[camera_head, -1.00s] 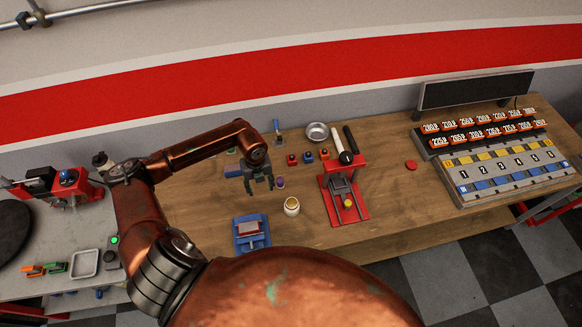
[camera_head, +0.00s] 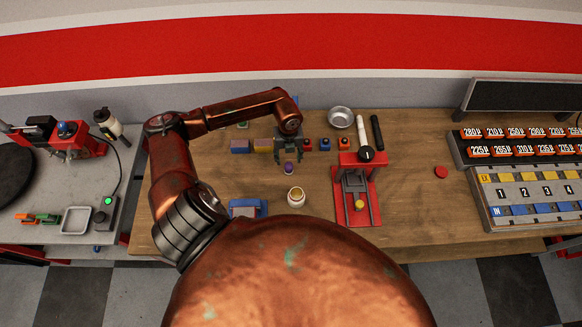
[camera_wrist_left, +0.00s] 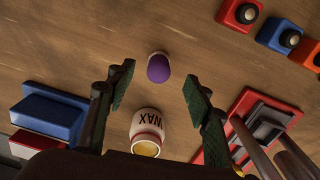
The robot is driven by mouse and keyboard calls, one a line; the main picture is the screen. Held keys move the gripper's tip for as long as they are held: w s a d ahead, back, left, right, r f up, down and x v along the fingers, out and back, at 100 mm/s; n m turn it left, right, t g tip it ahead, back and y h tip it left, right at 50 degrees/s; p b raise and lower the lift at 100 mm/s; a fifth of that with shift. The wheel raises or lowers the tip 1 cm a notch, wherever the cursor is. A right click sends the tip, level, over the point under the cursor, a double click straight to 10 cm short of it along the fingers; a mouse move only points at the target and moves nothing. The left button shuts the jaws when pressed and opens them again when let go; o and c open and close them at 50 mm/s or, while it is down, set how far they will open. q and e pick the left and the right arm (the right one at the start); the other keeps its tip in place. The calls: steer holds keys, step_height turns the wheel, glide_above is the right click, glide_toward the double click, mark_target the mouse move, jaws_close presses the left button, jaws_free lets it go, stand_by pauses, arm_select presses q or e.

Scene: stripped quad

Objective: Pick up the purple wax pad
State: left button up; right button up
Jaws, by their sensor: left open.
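The purple wax pad (camera_head: 288,169) is a small rounded purple piece on the wooden workbench (camera_head: 410,220). In the left wrist view the purple wax pad (camera_wrist_left: 158,69) lies just past the fingertips, between their lines. My left gripper (camera_head: 289,157) is open and empty, pointing down above the pad. In the left wrist view both fingers of the left gripper (camera_wrist_left: 157,84) are apart, and neither seems to touch the pad. The exact height gap cannot be told. The right gripper is not in view.
A jar labelled WAX (camera_wrist_left: 148,128) stands close to the pad. A red press (camera_head: 356,200) stands to the right and a blue fixture (camera_head: 247,208) to the left. Small coloured blocks (camera_head: 326,144) and a metal bowl (camera_head: 341,117) are behind.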

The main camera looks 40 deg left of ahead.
mark_target(289, 165)
arm_select(q)
steer(key=shift+s+f, duration=0.25)
steer(key=shift+f, duration=0.55)
step_height(289, 165, down, 4)
steer(key=shift+d+f+p, duration=0.15)
steer(key=shift+f+p, duration=0.1)
steer(key=shift+p, duration=0.85)
steer(key=shift+f, duration=0.4)
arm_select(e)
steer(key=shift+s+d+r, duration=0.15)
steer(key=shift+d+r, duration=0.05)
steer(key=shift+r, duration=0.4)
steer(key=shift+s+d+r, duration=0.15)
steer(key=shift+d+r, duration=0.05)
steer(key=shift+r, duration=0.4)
arm_select(q)
steer(key=c, duration=1.1)
steer(key=shift+c, duration=0.7)
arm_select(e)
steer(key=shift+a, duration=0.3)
